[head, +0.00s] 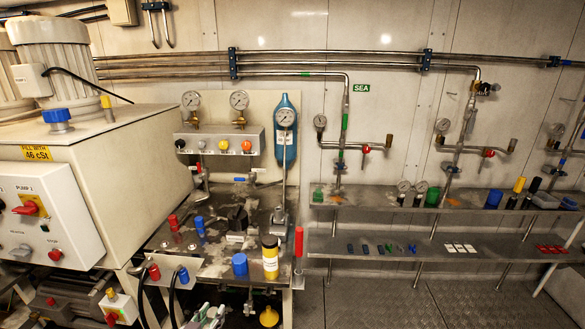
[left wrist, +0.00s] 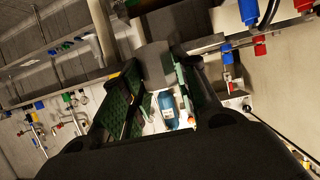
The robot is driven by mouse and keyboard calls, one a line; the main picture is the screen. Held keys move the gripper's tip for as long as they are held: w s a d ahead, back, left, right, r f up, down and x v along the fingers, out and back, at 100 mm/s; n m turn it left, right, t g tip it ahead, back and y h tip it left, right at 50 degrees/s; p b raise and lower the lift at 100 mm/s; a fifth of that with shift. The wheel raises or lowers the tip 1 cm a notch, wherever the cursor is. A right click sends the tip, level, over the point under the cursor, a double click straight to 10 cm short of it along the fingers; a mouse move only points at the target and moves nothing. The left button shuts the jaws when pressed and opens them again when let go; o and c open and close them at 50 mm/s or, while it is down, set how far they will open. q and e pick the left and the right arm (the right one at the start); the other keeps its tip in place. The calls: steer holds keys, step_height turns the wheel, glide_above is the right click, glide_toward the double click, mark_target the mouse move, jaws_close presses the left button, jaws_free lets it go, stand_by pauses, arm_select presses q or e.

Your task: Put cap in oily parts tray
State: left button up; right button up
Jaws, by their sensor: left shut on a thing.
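My left gripper (head: 205,318) is at the bottom edge of the head view, low in front of the steel bench, with only its greenish-grey finger ends showing. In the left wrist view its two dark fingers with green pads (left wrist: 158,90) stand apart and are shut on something. What they hold is too dark to make out, so I cannot tell if it is the cap. A blue cap (head: 57,118) sits on top of the white tank at left. I cannot pick out the oily parts tray. My right gripper is not in view.
The steel bench (head: 205,262) carries a yellow-and-black bottle (head: 270,257), a blue cylinder (head: 240,265) and a black knob-like part (head: 238,218). A gauge panel (head: 220,142) stands behind. Shelves (head: 345,248) with small parts run along the right wall. The floor at right (head: 370,303) is clear.

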arm_select(q)
steer(key=shift+d+f+n+y, duration=0.2)
steer(key=shift+n+y, duration=0.2)
steer(key=shift+d+f+n+y, duration=0.2)
steer(key=shift+n+y, duration=0.1)
steer(key=shift+y, duration=0.1)
steer(key=shift+w+d, duration=0.1)
steer(key=shift+d, duration=0.15)
steer(key=shift+d+r, duration=0.15)
steer(key=shift+a, duration=0.2)
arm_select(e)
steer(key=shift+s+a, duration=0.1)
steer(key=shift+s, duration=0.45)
